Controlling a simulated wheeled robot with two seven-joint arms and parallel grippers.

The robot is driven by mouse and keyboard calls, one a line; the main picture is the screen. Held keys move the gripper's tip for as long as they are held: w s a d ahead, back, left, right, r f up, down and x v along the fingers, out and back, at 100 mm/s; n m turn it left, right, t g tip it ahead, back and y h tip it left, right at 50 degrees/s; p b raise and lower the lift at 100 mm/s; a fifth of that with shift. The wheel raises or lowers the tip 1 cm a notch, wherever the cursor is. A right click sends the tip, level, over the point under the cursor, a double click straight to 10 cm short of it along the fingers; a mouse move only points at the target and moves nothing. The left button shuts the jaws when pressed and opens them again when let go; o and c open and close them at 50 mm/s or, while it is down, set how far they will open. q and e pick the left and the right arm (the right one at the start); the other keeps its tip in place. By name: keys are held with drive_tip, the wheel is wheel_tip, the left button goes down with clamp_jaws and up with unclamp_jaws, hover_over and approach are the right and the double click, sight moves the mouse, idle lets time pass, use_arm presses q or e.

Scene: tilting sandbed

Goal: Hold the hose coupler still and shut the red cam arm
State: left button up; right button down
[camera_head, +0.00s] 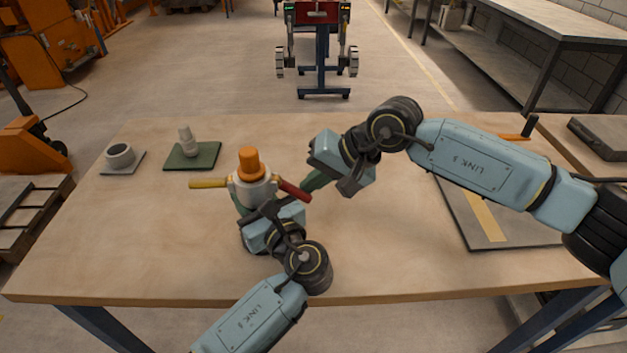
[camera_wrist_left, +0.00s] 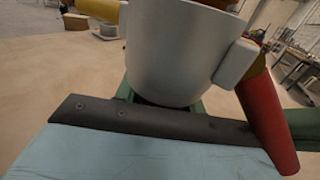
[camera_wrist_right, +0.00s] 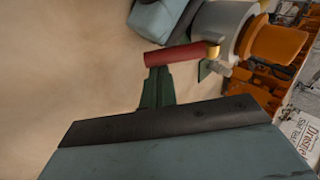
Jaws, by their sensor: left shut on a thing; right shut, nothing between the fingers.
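The hose coupler (camera_head: 252,192) is a grey cup with an orange plug (camera_head: 250,163) on top, standing on the table. A yellow cam arm (camera_head: 208,184) sticks out to its left. The red cam arm (camera_head: 296,190) sticks out to its right, sloping down; it also shows in the left wrist view (camera_wrist_left: 268,120) and the right wrist view (camera_wrist_right: 180,56). My left gripper (camera_head: 246,208) is shut on the coupler's body (camera_wrist_left: 180,50), partly hidden by the wrist. My right gripper (camera_wrist_right: 157,86) is shut and empty, its green fingertips close beside the red arm's outer end; contact is unclear.
A green pad with a pale fitting (camera_head: 188,140) and a plate with a grey ring (camera_head: 120,153) lie at the back left. A dark mat (camera_head: 485,238) with a yellow stripe lies at right, partly under my right arm. The table's front middle is clear.

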drive_tip(key=shift+s+a+f, duration=0.25)
drive_tip(key=shift+s+a, duration=0.05)
drive_tip(key=shift+s, duration=0.25)
drive_tip(key=shift+w+r, duration=0.1)
drive_tip(key=shift+r, duration=0.65)
drive_tip(key=shift+w+r, duration=0.15)
drive_tip(key=shift+r, duration=0.05)
drive_tip(key=w+v, duration=0.3)
drive_tip(key=v, duration=0.9)
drive_tip(key=shift+r, duration=0.65)
drive_tip(key=shift+s+d+f, duration=0.1)
idle(1.5)
